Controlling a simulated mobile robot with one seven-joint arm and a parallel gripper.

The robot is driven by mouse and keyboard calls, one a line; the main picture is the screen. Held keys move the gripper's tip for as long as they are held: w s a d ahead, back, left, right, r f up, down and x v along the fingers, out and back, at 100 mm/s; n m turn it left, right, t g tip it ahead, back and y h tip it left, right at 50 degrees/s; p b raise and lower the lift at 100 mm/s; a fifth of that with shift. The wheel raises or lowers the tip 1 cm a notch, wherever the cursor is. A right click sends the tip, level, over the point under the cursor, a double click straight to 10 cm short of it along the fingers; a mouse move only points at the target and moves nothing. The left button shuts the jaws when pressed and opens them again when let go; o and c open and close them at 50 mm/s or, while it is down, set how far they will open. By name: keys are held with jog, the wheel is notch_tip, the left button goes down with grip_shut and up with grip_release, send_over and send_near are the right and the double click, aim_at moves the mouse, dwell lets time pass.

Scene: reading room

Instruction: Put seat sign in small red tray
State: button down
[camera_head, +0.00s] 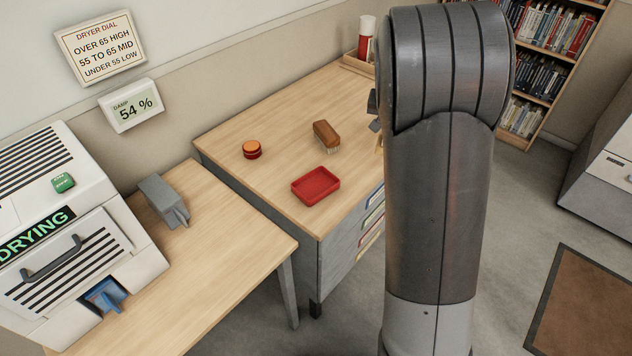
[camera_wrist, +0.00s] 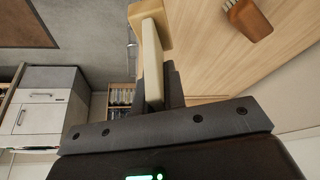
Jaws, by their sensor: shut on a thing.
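The small red tray (camera_head: 316,186) lies empty near the front corner of the wooden desk in the head view. My gripper (camera_wrist: 162,88) is shut on a pale cream plate with a wooden block at its end, which looks like the seat sign (camera_wrist: 151,55). No lettering shows on it. In the head view my arm hides most of the gripper. A sliver of the sign (camera_head: 379,144) shows beside the arm, to the right of the tray and apart from it. The wrist view does not show the tray.
A brown brush (camera_head: 326,133) lies behind the tray, and a round orange-and-red tin (camera_head: 252,149) stands to its left. A wooden holder (camera_head: 358,65) with a red-and-white bottle stands at the back. A dryer (camera_head: 75,235) and grey device (camera_head: 163,198) occupy the left table.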

jog(key=s+a+n+y, duration=0.2)
jog(key=s+a+n, duration=0.2)
jog(key=s+a, duration=0.35)
jog(key=shift+w+a+f, duration=0.7)
jog(key=shift+a+f, duration=1.15)
jog(key=shift+a, duration=0.15)
jog(key=shift+w+a+f, duration=0.75)
jog(key=shift+a+f, duration=1.15)
jog(key=shift+a, duration=0.1)
jog(key=shift+w+a+f, duration=0.7)
jog(key=shift+a+f, duration=1.15)
jog(key=shift+a, duration=0.15)
jog(key=shift+f, duration=0.1)
jog(key=c, duration=1.5)
grip_release()
